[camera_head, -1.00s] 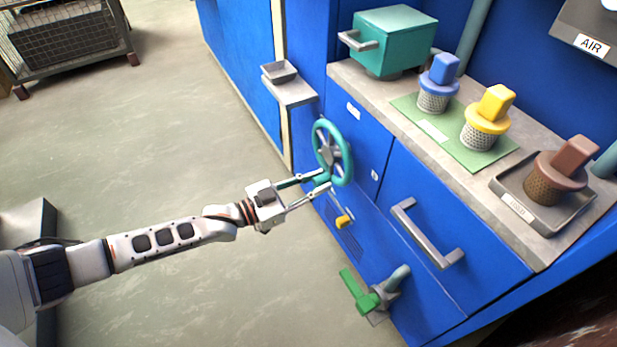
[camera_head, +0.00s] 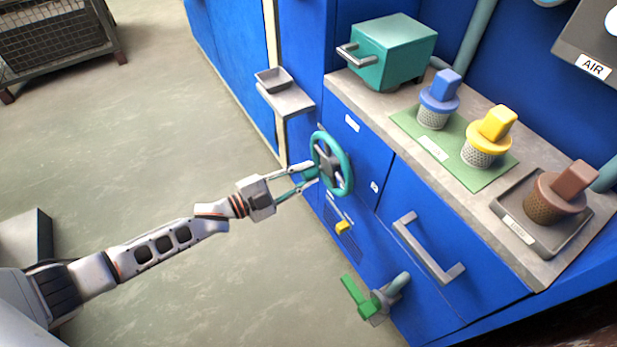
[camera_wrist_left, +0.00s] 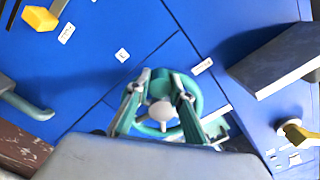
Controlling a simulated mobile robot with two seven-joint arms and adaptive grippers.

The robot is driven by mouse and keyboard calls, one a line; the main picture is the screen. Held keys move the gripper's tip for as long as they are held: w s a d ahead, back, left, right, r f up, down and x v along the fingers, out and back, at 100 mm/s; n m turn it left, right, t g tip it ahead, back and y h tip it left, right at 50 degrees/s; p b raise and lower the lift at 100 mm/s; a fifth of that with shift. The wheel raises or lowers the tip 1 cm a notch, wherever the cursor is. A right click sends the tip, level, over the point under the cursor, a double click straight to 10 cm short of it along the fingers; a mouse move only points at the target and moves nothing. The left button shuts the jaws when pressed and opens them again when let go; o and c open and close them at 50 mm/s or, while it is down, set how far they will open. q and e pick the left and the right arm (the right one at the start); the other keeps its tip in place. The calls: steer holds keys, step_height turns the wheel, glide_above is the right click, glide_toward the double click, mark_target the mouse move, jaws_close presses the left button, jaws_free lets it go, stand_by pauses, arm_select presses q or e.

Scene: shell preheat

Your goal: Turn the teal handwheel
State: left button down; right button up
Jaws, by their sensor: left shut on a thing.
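The teal handwheel (camera_head: 347,172) stands on the front of the blue cabinet, with a teal rim and dark grey spokes. My left gripper (camera_head: 313,178) reaches it from the left and is shut on its near, left part. In the left wrist view, the handwheel (camera_wrist_left: 160,130) sits between the two teal-edged fingers (camera_wrist_left: 163,78), with a pale round hub in the middle. The exact contact is partly hidden by the fingers. My right gripper is not in view.
Below the wheel are a yellow knob (camera_head: 343,227) and a green valve lever (camera_head: 357,297). A grey drawer handle (camera_head: 428,250) juts out at right. A small shelf with a tray (camera_head: 274,79) projects above left.

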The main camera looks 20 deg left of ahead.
arm_select(q)
step_height(320, 180, up, 6)
steer(key=w+a+m+p, duration=0.1)
steer(key=w+a+m, duration=0.1)
steer(key=m, duration=0.8)
steer(key=shift+a+m, duration=0.25)
steer(key=shift+m, duration=0.05)
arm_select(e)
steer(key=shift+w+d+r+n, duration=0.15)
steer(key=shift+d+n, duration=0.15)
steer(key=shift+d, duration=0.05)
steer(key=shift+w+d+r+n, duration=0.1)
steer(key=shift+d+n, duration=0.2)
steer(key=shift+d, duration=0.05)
arm_select(q)
steer(key=shift+r, duration=0.15)
steer(key=c, duration=1.8)
jaws_free()
